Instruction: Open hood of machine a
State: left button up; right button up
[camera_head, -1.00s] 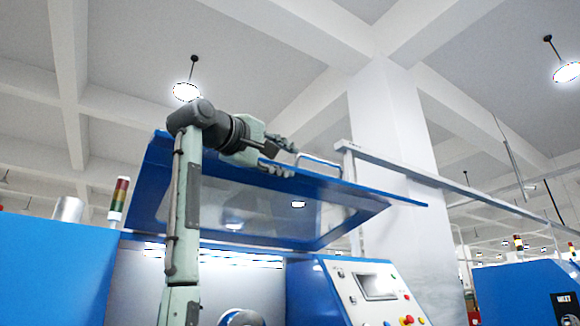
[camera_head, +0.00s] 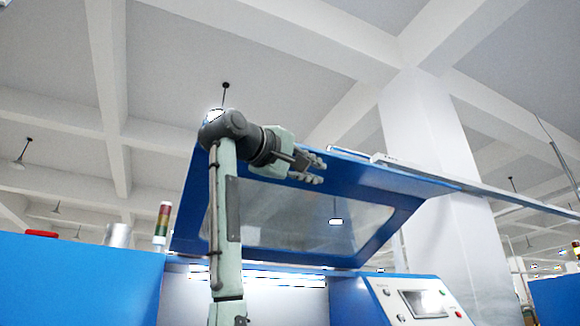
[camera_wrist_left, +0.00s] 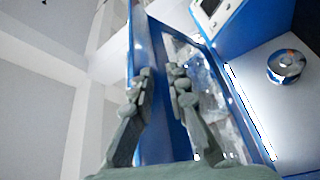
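The hood (camera_head: 370,174) of the blue machine stands raised, a blue frame with a clear window, its underside facing me in the head view. My left gripper (camera_head: 314,169) is at the hood's upper front edge. In the left wrist view, the fingers of my left gripper (camera_wrist_left: 160,82) are apart, with the hood's blue frame (camera_wrist_left: 150,50) showing between and behind them. I cannot tell whether they touch it. A pale handle bar (camera_head: 350,152) shows along that edge, just right of the fingers. My right gripper is not in view.
The control panel (camera_head: 425,302) is on the machine's right front. A signal lamp (camera_head: 162,222) stands left of the hood. A white column (camera_head: 435,150) rises behind. In the left wrist view, a round metal part (camera_wrist_left: 286,66) shows inside the machine.

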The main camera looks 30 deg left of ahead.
pick_arm(q)
jog(key=r+y, duration=0.1)
jog(key=y, duration=0.1)
jog(key=a+r+y, duration=0.1)
jog(key=y, duration=0.1)
jog(key=s+a+y, duration=0.1)
jog(key=y, duration=0.1)
jog(key=shift+r+m+t, duration=0.4)
grip_shut()
jog(key=s+a+r+g+y, duration=0.1)
jog(key=s+r+g+y, duration=0.25)
jog(key=s+y, duration=0.4)
jog(key=s+a+r+g+y, duration=0.1)
jog(key=s+r+g+y, duration=0.25)
jog(key=s+y, duration=0.4)
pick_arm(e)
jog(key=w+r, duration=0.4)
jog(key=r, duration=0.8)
pick_arm(q)
jog(key=w+a+y+p, duration=0.1)
jog(key=w+a+p, duration=0.2)
jog(key=w+a, duration=0.3)
jog(key=shift+w+a+r+t+y, duration=0.25)
jog(key=shift+a+r+t, duration=0.2)
jog(key=shift+a, duration=0.3)
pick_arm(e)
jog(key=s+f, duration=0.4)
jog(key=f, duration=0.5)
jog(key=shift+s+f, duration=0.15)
